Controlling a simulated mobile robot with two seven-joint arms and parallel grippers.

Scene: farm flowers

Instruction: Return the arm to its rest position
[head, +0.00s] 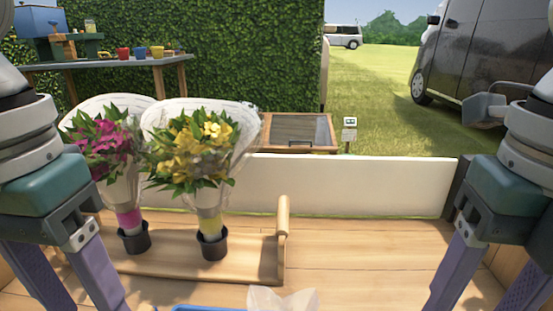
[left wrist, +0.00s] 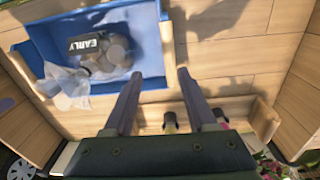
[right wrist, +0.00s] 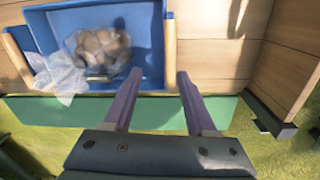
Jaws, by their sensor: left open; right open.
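My left gripper (head: 72,285) hangs at the left of the head view, its two purple fingers spread apart. In the left wrist view the left gripper (left wrist: 158,78) is open, with nothing between its fingers. My right gripper (head: 488,290) hangs at the right of the head view. In the right wrist view the right gripper (right wrist: 157,77) is open and empty, with its fingers beside a blue crate (right wrist: 151,40). Both grippers' fingertips fall below the head view's edge.
A pink bouquet (head: 105,145) and a yellow bouquet (head: 195,150) stand upright in black cups on a wooden tray (head: 255,262). The crate holds a clear bag (right wrist: 70,75) and round items. A low white wall (head: 350,187) runs behind. The wooden surface right of the tray is clear.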

